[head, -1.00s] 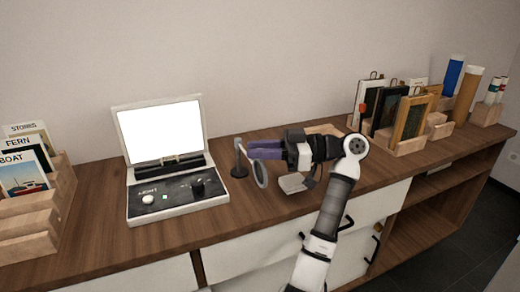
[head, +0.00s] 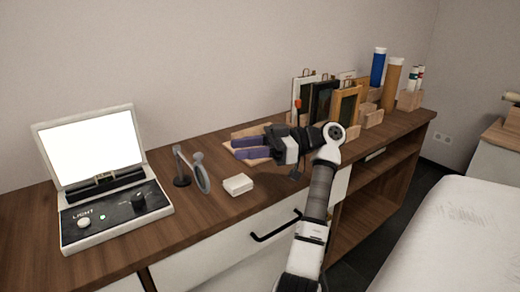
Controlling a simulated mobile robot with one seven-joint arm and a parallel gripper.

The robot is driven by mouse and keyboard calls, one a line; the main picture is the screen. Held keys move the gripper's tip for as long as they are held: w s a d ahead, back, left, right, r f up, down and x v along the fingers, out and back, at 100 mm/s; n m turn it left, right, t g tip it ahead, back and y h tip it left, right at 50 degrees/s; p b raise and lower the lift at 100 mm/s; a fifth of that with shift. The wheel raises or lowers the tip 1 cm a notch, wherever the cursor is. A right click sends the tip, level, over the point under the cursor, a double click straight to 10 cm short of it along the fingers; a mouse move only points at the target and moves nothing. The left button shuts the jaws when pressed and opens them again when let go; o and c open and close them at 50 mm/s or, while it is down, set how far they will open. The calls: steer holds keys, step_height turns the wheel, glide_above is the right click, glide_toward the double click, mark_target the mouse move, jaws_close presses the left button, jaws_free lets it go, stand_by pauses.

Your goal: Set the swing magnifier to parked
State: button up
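The swing magnifier stands on the wooden counter, right of the lit light box. It has a dark round base and upright post (head: 181,170). A short arm reaches right from the post to a round grey-rimmed lens (head: 202,179), which hangs upright near the counter's front. My gripper (head: 235,149) is right of and behind the lens, apart from it, with its two purple fingers pointing left. I see nothing held.
The light box (head: 118,212) stands left of the magnifier. A small white box (head: 238,184) lies right of the lens. A tan wooden piece (head: 252,131) is partly hidden behind my fingers. Framed pictures (head: 345,105) and tubes (head: 378,68) stand farther right.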

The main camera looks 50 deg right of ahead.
steer(key=shift+v, duration=1.85)
